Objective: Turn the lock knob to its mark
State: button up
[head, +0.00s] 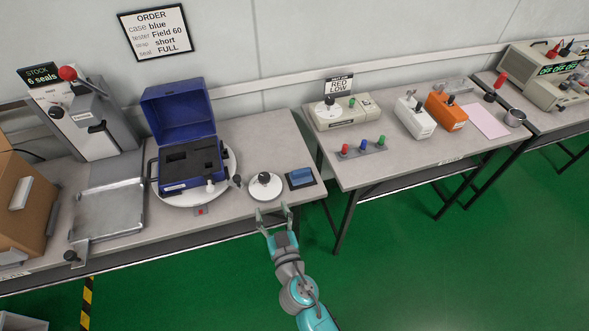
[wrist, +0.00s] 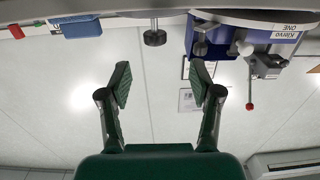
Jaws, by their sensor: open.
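A black knob (head: 264,178) stands on a round white disc (head: 263,193) near the front edge of the left table. It shows upside down in the wrist view (wrist: 155,38), beyond my fingers and roughly between them. A smaller dark knob (head: 237,180) sits at the right edge of the turntable (head: 229,184). I cannot tell for sure which is the lock knob, and no mark is readable. My gripper (head: 273,210) is open and empty, just in front of the disc, touching neither knob. In the wrist view its fingers (wrist: 161,82) are spread wide.
An open blue case (head: 182,110) stands on the turntable, left of the disc. A blue block (head: 301,176) lies close on the right. A metal tray (head: 95,215) and lever press (head: 85,110) stand further left. The green floor in front is clear.

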aim_at(265, 182)
jog(key=x, duration=0.8)
jog(key=d+x, duration=0.1)
jog(key=x, duration=0.3)
jog(key=shift+w+a+r, duration=0.1)
jog(key=shift+w+r, duration=0.05)
jog(key=shift+r, duration=0.2)
jog(key=shift+c, duration=0.2)
jog(key=c, duration=1.1)
